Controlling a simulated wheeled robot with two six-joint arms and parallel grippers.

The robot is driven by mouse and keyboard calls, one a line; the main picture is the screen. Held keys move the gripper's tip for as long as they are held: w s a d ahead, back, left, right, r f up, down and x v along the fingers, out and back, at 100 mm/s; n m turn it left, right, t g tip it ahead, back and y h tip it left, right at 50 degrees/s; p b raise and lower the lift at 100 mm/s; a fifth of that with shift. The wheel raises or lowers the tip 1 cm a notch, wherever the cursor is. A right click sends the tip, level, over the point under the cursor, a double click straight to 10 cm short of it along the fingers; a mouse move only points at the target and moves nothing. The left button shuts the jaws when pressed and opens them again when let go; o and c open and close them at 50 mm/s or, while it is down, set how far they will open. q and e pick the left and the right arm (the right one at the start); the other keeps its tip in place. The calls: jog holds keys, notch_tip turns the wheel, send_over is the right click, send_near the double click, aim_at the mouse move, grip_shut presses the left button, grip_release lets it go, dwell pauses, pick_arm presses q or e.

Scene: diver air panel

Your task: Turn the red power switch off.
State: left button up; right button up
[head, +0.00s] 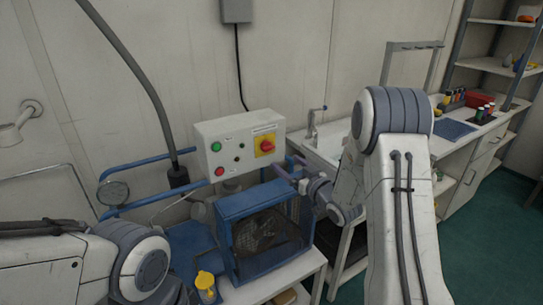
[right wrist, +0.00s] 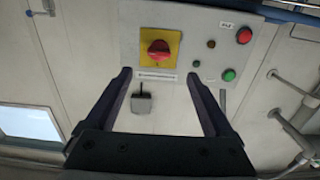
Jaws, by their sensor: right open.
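The red power switch (head: 266,146) is a rotary knob on a yellow square plate at the right of the white control box (head: 226,133). In the right wrist view, which shows the box upside down, the switch (right wrist: 158,50) lies beyond and between the fingertips. My right gripper (head: 284,174) is open and empty, just below and right of the switch in the head view. Its two dark fingers (right wrist: 160,77) appear apart from the switch. The knob's exact angle is hard to tell. My left arm shows at lower left, but its gripper is out of view.
Green (head: 216,146) and red (head: 220,171) push buttons sit at the box's left. Blue pipes and a gauge (head: 113,192) are at left. A sink tap (head: 312,125) is at right.

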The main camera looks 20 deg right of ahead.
aim_at(271, 149)
jog(key=p+x, duration=0.3)
jog(key=x, duration=0.7)
jog(key=shift+w+d+r, duration=0.1)
jog(key=shift+w+r, duration=0.1)
